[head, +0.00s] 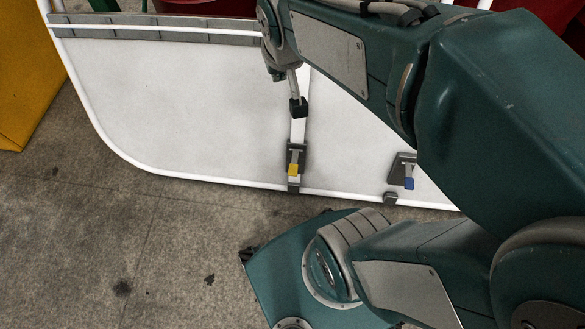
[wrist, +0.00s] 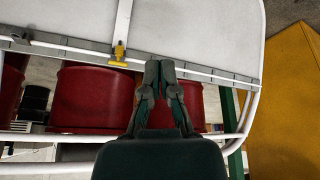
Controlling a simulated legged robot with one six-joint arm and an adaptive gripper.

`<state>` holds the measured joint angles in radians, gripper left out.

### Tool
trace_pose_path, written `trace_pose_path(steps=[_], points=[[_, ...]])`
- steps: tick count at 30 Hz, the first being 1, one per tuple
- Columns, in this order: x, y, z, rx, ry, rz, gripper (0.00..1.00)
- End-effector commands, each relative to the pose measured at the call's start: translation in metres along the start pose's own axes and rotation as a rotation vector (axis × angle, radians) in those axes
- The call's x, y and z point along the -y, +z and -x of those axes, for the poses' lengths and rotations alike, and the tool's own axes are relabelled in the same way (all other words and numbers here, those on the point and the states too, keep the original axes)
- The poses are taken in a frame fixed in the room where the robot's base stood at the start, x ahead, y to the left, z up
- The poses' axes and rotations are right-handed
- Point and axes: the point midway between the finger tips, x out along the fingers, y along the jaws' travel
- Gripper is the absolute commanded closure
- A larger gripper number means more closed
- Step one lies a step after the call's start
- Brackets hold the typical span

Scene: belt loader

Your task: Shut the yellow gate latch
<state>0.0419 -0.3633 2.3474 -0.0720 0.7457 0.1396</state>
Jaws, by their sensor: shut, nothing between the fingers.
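The yellow latch (head: 293,170) sits on a grey bracket near the lower edge of the white gate panel (head: 190,110) in the head view. Its tab lies just above a small grey block on the white rim; I cannot tell whether they engage.
A blue latch (head: 409,182) sits right of the yellow one on the panel. My own arm covers the panel's right side. Red drums (wrist: 92,98) stand beyond the rail. A yellow box (head: 24,75) stands at far left. The concrete floor (head: 110,240) at lower left is clear.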

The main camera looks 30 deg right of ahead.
Motion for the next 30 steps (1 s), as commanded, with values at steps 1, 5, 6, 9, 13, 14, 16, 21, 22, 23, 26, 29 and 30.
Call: trace_pose_path(steps=[1,5,6,9,13,14,16,21,22,23,26,29,30], points=[[-0.002,-0.010,-0.016,0.020,0.010,-0.016,1.00],[-0.009,-0.033,-0.055,0.049,0.033,-0.060,1.00],[-0.010,-0.040,-0.068,0.057,0.039,-0.072,1.00],[-0.014,-0.053,-0.102,0.078,0.055,-0.103,1.00],[-0.020,-0.064,-0.151,0.106,0.073,-0.142,1.00],[-0.022,-0.067,-0.163,0.112,0.076,-0.150,1.00],[-0.025,-0.069,-0.192,0.127,0.084,-0.170,1.00],[-0.035,-0.066,-0.263,0.165,0.099,-0.219,1.00],[-0.037,-0.064,-0.276,0.171,0.101,-0.229,1.00],[-0.038,-0.061,-0.289,0.179,0.103,-0.237,1.00],[-0.043,-0.051,-0.333,0.201,0.108,-0.265,1.00],[-0.049,-0.034,-0.377,0.225,0.111,-0.295,1.00],[-0.051,-0.026,-0.394,0.233,0.111,-0.306,1.00]])
